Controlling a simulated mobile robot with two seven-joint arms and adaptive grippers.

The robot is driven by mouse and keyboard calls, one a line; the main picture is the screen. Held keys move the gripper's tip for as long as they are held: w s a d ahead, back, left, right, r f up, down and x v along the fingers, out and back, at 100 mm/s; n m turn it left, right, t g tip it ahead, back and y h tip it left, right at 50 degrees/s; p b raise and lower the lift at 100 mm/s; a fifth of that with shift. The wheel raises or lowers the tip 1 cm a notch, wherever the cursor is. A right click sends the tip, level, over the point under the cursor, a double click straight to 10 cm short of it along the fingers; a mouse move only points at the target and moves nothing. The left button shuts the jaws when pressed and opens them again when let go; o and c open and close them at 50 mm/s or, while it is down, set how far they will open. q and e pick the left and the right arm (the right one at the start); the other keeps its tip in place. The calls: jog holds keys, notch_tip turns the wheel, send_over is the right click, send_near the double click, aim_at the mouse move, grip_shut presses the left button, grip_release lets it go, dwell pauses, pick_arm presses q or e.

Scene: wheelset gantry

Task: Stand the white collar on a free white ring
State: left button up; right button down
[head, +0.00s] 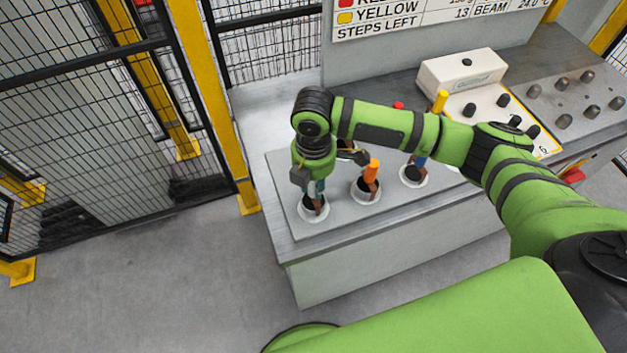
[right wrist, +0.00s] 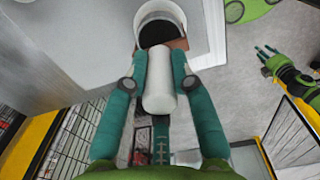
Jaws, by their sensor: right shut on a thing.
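My right gripper (head: 316,190) is over the nearest left white ring (head: 314,208) on the bench's raised plate. In the right wrist view its teal fingers (right wrist: 159,85) are shut on the white collar (right wrist: 159,85), a smooth white cylinder with a brown end. The brown end (right wrist: 172,44) overlaps the mouth of a white ring (right wrist: 148,14) with a dark inside. I cannot tell whether it touches the bottom. In the head view the fingers largely hide the collar. My left gripper (right wrist: 268,60) shows small in the right wrist view; its finger opening is unclear.
An orange-topped piece (head: 371,173) stands in the ring to the right. A blue-topped piece (head: 420,160) is at another ring farther right. A yellow-topped piece (head: 440,101) stands behind my arm near a white box (head: 463,72). A yellow post (head: 215,100) and mesh fence are left.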

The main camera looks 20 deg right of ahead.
jog(key=shift+f+b, duration=0.3)
jog(key=shift+f, duration=0.4)
jog(key=c, duration=1)
grip_release()
jog(key=shift+o, duration=0.2)
jog(key=shift+s, duration=0.1)
notch_tip(320, 180, up, 12)
jog(key=shift+r, duration=0.1)
